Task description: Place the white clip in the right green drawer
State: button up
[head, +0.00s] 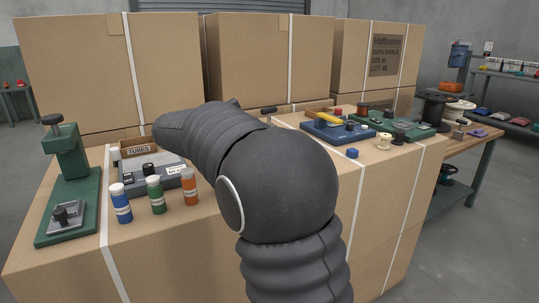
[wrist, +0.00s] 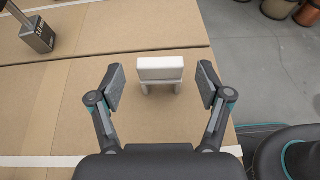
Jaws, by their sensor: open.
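The white clip (wrist: 160,70) shows in the wrist view on the brown cardboard surface (wrist: 60,110). It has a broad top bar and two short legs pointing toward my gripper. My gripper (wrist: 161,80) is open, with one finger on each side of the clip and a gap on both sides. Whether the fingers are level with it or above it, I cannot tell. In the head view my arm hides the clip and my gripper. I cannot make out a green drawer in either view.
A green press (head: 68,185) and several capped bottles (head: 156,194) stand on the boxes at left. A grey metal block (wrist: 38,36) lies at the wrist view's upper left. A blue tool (head: 337,130) and a small blue cube (head: 352,153) sit at right. The cardboard edge drops to the floor at right.

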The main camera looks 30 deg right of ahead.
jog(key=v, duration=1.1)
jog(key=shift+w+p, duration=0.25)
jog(key=shift+p, duration=0.1)
jog(key=shift+r, duration=0.1)
